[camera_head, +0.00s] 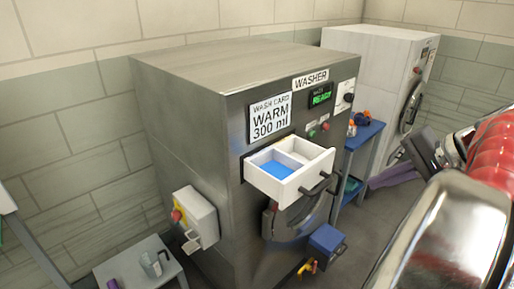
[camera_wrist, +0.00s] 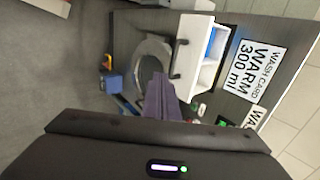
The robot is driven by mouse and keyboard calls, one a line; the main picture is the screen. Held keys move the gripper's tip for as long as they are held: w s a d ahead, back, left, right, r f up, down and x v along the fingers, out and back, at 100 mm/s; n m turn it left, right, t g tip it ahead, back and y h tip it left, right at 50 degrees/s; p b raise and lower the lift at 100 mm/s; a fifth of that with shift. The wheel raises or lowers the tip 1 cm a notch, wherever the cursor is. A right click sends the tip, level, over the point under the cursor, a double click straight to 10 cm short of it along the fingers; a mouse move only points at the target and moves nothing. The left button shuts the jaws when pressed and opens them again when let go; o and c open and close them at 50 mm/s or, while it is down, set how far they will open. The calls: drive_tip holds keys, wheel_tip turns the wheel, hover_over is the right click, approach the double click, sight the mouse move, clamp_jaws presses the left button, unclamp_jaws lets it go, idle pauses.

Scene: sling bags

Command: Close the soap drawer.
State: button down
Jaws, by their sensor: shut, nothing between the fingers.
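The white soap drawer (camera_head: 290,178) is pulled out of the front of the steel washer (camera_head: 195,110). It has a black handle (camera_head: 318,184) on its front and blue liquid in one compartment. In the wrist view the drawer (camera_wrist: 191,35) also stands out, with its handle (camera_wrist: 178,57) facing the camera side. My gripper (camera_head: 374,183) is to the right of the drawer, apart from it, with its purple fingers pointing left. In the wrist view the fingers (camera_wrist: 160,88) are together and empty, below the handle in the picture.
A blue shelf stand (camera_head: 364,135) with small items stands between the washer and a white machine (camera_head: 375,50). A blue box (camera_head: 326,240) sits low in front of the washer. A small table (camera_head: 140,268) with a jug is at the lower left. A control box (camera_head: 195,218) juts from the washer's side.

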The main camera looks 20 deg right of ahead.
idle(0.3)
drive_tip(key=w+r+x, duration=0.1)
drive_tip(key=x, duration=1.2)
drive_tip(key=shift+w+a+r, duration=0.15)
drive_tip(key=shift+w+a, duration=0.2)
drive_tip(key=shift+w, duration=0.05)
drive_tip(key=shift+w, duration=0.15)
